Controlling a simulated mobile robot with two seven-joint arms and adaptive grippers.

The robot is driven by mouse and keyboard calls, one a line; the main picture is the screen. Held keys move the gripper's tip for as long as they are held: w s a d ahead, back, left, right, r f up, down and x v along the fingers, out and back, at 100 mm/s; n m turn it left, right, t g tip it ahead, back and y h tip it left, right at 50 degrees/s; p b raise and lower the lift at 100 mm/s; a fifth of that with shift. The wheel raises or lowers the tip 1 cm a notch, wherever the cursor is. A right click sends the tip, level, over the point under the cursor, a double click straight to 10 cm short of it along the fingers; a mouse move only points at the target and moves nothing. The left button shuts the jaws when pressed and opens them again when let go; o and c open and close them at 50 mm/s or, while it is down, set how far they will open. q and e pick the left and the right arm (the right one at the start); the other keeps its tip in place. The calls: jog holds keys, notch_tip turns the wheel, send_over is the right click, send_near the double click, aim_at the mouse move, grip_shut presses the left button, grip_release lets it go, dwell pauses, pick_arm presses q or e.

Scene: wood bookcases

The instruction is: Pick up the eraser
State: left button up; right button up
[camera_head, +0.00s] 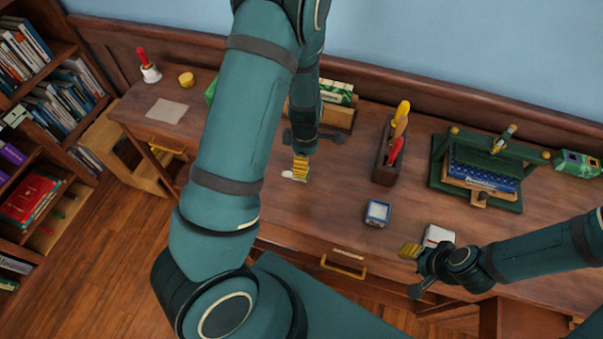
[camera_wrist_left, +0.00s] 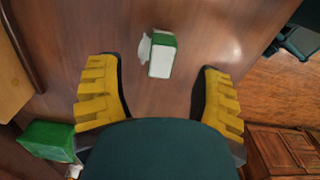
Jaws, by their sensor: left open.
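A small block with a white face and green sides (camera_wrist_left: 162,56), which looks like the eraser, lies on the desk in the left wrist view. It sits beyond and between the fingertips of my left gripper (camera_wrist_left: 160,88), untouched. My left gripper is open and empty. In the head view my left gripper (camera_head: 301,165) points down at the desk, and a white bit (camera_head: 290,175) shows beside its fingers; the rest is hidden. My right gripper (camera_head: 411,252) is at the desk's front edge near a white block (camera_head: 438,236); its finger gap is unclear.
On the desk (camera_head: 340,215) stand a blue-and-white square container (camera_head: 377,212), a dark wooden holder with colored handles (camera_head: 388,160) and a green press over a blue book (camera_head: 484,168). A bell (camera_head: 149,68) and paper (camera_head: 167,110) lie left. A green box (camera_wrist_left: 45,140) is near my left finger.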

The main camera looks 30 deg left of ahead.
pick_arm(q)
jog(key=shift+s+a+f+b, duration=0.1)
jog(key=shift+a+f+b, duration=0.05)
jog(key=shift+f, duration=0.85)
jog(key=shift+s+a+f+b, duration=0.1)
jog(key=shift+f+b, duration=0.05)
jog(key=shift+f, duration=0.85)
jog(key=shift+s+a+f+b, duration=0.1)
jog(key=shift+a+f+b, duration=0.05)
jog(key=shift+f, duration=0.85)
grip_shut()
